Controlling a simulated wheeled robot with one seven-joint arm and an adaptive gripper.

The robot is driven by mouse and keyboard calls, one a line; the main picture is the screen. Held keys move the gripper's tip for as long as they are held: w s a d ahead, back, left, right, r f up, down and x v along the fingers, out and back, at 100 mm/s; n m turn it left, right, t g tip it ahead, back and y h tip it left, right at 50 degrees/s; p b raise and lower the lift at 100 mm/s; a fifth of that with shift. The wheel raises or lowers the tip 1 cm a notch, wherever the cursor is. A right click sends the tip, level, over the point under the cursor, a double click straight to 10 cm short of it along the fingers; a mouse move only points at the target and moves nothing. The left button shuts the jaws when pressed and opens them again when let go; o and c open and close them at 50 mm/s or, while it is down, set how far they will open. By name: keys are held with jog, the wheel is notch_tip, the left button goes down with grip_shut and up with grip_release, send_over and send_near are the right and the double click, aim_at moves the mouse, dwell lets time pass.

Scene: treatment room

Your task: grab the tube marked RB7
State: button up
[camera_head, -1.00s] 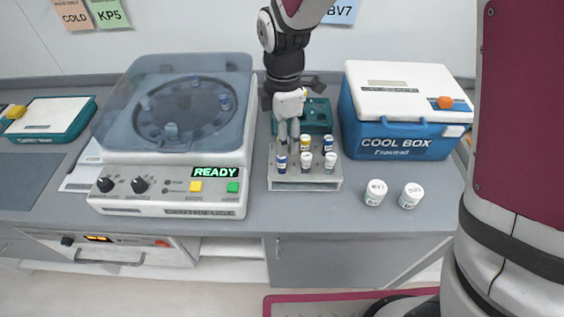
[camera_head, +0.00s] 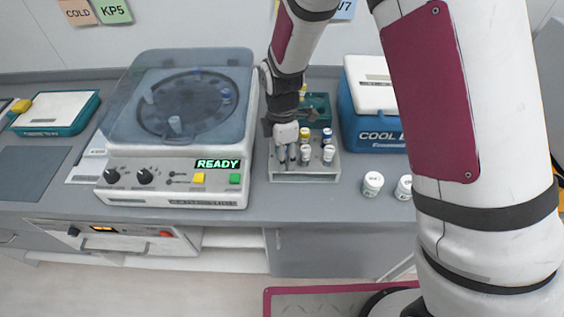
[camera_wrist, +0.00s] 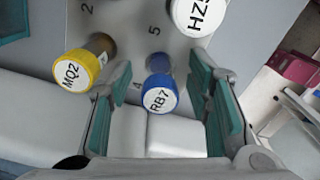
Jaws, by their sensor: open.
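The tube marked RB7 (camera_wrist: 159,96) has a blue cap and shows in the wrist view, standing in the rack (camera_wrist: 140,58) near slot numbers 4 and 5. My gripper (camera_wrist: 162,78) is open, with one teal-padded finger on each side of that tube and visible gaps between. In the head view, my gripper (camera_head: 286,155) is over the left front of the grey rack (camera_head: 305,178), and its fingers hide the RB7 tube there. A yellow-capped tube marked MQ2 (camera_wrist: 77,71) stands just outside the left finger. A white-capped tube (camera_wrist: 197,14) stands beyond the right finger.
Yellow-capped, blue-capped and white-capped tubes (camera_head: 328,153) share the rack. The centrifuge (camera_head: 180,180) stands left, its panel reading READY. The cool box (camera_head: 372,128) stands right, partly behind my arm. Two white-capped jars (camera_head: 372,183) stand in front of it.

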jog(key=c, duration=1)
jog(key=shift+r, duration=0.1)
